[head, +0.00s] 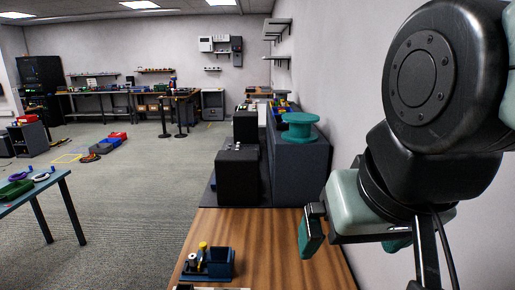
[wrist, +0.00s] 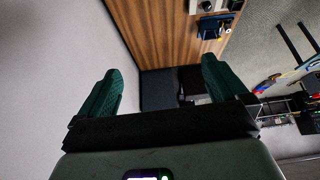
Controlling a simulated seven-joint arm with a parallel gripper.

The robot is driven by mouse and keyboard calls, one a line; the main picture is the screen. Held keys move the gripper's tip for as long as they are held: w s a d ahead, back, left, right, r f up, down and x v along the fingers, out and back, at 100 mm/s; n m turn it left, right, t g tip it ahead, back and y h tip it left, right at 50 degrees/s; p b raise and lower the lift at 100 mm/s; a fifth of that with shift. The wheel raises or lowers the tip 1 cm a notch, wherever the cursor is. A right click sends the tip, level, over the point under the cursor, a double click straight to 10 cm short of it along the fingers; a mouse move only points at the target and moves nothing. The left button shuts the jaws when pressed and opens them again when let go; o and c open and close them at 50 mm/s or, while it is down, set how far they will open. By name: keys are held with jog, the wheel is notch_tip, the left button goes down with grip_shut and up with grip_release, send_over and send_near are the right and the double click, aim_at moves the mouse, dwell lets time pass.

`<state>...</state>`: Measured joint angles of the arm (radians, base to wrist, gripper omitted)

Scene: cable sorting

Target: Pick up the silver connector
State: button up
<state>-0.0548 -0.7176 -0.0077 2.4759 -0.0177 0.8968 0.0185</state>
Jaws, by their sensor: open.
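A small blue holder (head: 220,266) stands on the wooden tabletop (head: 270,240) at the lower middle of the head view. A pale silver round piece (head: 192,258) sits at its left side, next to a yellow-topped piece (head: 203,246). I cannot tell for sure that the pale piece is the silver connector. In the wrist view the holder (wrist: 211,27) is small at the top, with a whitish piece (wrist: 207,5) at the frame edge. My gripper (head: 352,241) is open and empty, apart from the holder and to its right. Its two green fingers (wrist: 160,72) are spread wide in the wrist view.
Dark boxes (head: 238,175) and a dark block bearing a green spool (head: 300,126) stand beyond the wooden tabletop. A wall (head: 370,60) runs along the right. A table with coloured items (head: 35,190) is at the left. The wood between holder and gripper is clear.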

jog(key=shift+s+d+f, duration=0.1)
jog(key=shift+s, duration=0.25)
jog(key=shift+c, duration=1.1)
jog(key=c, duration=0.5)
